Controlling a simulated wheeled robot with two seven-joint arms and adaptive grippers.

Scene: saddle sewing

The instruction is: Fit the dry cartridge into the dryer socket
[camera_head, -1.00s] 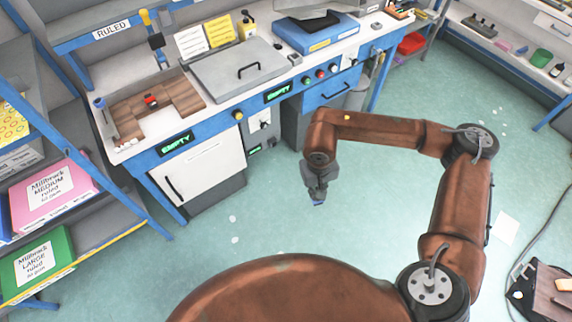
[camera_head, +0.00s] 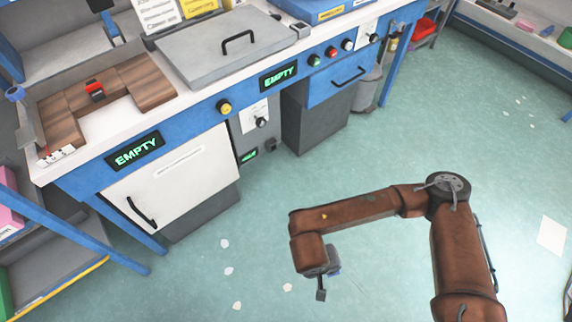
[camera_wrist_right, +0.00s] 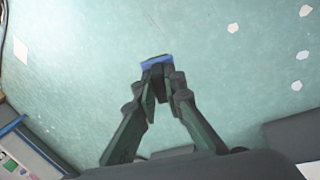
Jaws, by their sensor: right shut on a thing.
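My right gripper (camera_head: 321,292) hangs over the floor in front of the bench, in the head view. In the right wrist view its fingers (camera_wrist_right: 158,82) are shut on a small dark cartridge (camera_wrist_right: 156,62) with a blue end, held over bare floor. The cartridge is not clearly visible in the head view. A small dark fitting (camera_head: 271,144), which looks like the dryer socket, sits on the grey panel under the bench, beside a small green display (camera_head: 248,156). The gripper is well apart from it. My left gripper is not in view.
The blue bench (camera_head: 223,107) carries a lidded grey box (camera_head: 215,50) and a wooden frame (camera_head: 130,83). A white cabinet door (camera_head: 175,178) is left of the panel; a dark grey cabinet (camera_head: 315,115) is right of it. The floor in front is clear except for paper scraps (camera_head: 228,271).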

